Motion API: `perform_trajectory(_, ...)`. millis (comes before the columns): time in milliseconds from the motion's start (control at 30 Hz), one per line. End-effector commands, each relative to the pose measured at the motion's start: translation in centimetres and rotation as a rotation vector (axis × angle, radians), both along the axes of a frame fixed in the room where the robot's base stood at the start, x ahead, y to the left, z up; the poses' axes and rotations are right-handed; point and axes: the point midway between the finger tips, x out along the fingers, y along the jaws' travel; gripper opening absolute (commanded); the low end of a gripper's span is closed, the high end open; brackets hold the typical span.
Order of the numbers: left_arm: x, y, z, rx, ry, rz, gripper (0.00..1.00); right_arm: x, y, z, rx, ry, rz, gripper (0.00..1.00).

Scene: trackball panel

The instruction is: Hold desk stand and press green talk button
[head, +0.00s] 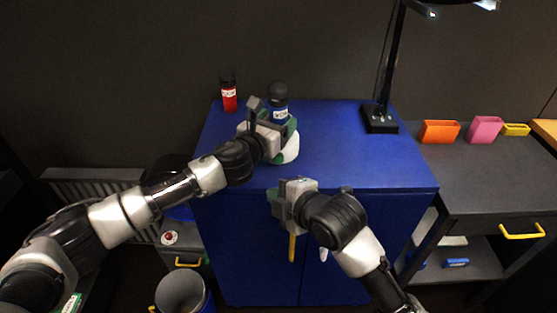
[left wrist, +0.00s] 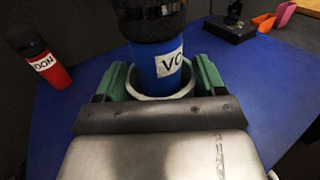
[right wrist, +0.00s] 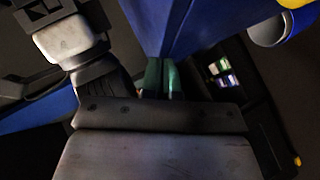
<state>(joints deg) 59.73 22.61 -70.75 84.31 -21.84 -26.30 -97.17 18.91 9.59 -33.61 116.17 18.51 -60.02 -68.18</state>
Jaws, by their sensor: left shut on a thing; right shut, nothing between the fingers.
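The desk stand (head: 291,150) has a white rounded base on the blue cabinet top. A blue microphone with a black head (head: 279,113) and a white label stands upright in it. In the left wrist view the stand's pale ring (left wrist: 164,94) surrounds the blue body (left wrist: 157,62). My left gripper (head: 273,130) is shut on the stand, a green finger on each side of the ring. A green patch shows low on the base, but I cannot tell whether it is the talk button. My right gripper (head: 280,200) is shut and empty at the cabinet's front edge; its fingers (right wrist: 161,76) touch each other.
A red bottle with a black cap (head: 229,97) stands at the back left of the blue cabinet (head: 345,165). A black lamp (head: 380,118) stands at its back right. Orange (head: 440,131) and pink (head: 484,129) containers sit on the grey desk. The cabinet top's right part is clear.

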Motion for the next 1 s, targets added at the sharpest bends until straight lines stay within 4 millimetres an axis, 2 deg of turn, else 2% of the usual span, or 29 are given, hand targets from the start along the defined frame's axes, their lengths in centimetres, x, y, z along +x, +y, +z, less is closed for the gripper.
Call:
perform_trajectory(200, 0.0, 0.0, 0.2, -0.002, -0.003, 0.000, 0.51, 3.3, 0.0, 0.1, 0.001, 0.000, -0.002, 0.00)
perform_trajectory(433, 0.0, 0.0, 0.1, -0.002, -0.003, 0.000, 0.51, 5.9, 0.0, 0.0, -0.001, -0.001, -0.001, 0.00)
perform_trajectory(633, 0.0, 0.0, 0.1, -0.001, -0.002, 0.000, 0.51, 6.8, 0.0, 0.0, 0.001, -0.001, 0.000, 0.00)
perform_trajectory(1000, 0.0, 0.0, 0.1, -0.001, -0.002, 0.000, 0.51, 6.9, 0.0, 0.0, 0.001, -0.001, 0.000, 0.00)
